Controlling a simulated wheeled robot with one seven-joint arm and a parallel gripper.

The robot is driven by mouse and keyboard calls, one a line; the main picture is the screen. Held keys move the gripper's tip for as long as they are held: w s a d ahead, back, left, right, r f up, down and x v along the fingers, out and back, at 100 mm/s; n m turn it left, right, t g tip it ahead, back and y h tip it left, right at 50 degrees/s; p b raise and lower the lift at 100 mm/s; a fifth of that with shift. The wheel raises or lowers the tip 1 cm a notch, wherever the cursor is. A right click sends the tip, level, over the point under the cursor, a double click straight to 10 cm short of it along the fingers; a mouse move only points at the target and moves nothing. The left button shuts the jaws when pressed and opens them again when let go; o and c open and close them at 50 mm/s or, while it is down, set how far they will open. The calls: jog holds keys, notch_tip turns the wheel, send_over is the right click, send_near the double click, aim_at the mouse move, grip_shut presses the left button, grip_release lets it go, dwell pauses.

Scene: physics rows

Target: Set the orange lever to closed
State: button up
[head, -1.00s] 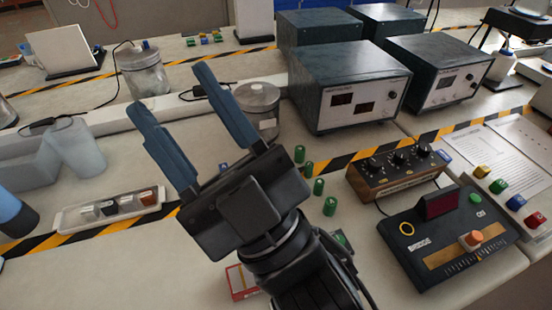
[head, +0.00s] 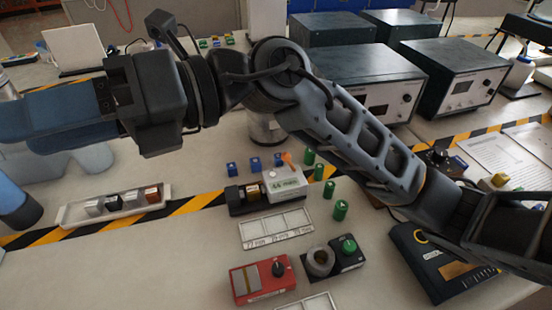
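A small orange lever (head: 287,158) stands up, tilted, at the back of a pale grey box (head: 287,184) with a green-lettered label, right of centre in the head view. The lever is small here, and its marked positions cannot be read. My gripper (head: 20,116) is at the far left, high in the picture, with its blue fingers pointing left. It is well away from the lever.
My arm crosses above the bench, hiding much of the right side. Blue blocks (head: 254,164) stand behind the pale box, and green cylinders (head: 329,190) stand to its right. A red box with a knob (head: 262,281) and a tray of blocks (head: 72,217) sit nearby. The bench front-left is clear.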

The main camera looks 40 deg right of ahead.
jog(key=w+d+f+t+h, duration=0.1)
jog(key=w+d+f+h, duration=0.3)
jog(key=d+f+h, duration=0.45)
jog(key=t+h+b, duration=0.1)
jog(key=h+b, duration=0.1)
jog(key=h, duration=0.6)
send_over(288, 154)
jog(key=s+d, duration=0.1)
jog(key=s, duration=0.1)
notch_tip(288, 154, down, 14)
jog(key=shift+p+x, duration=0.7)
jog(key=shift+x, duration=2.9)
jog(key=shift+w, duration=0.1)
grip_shut()
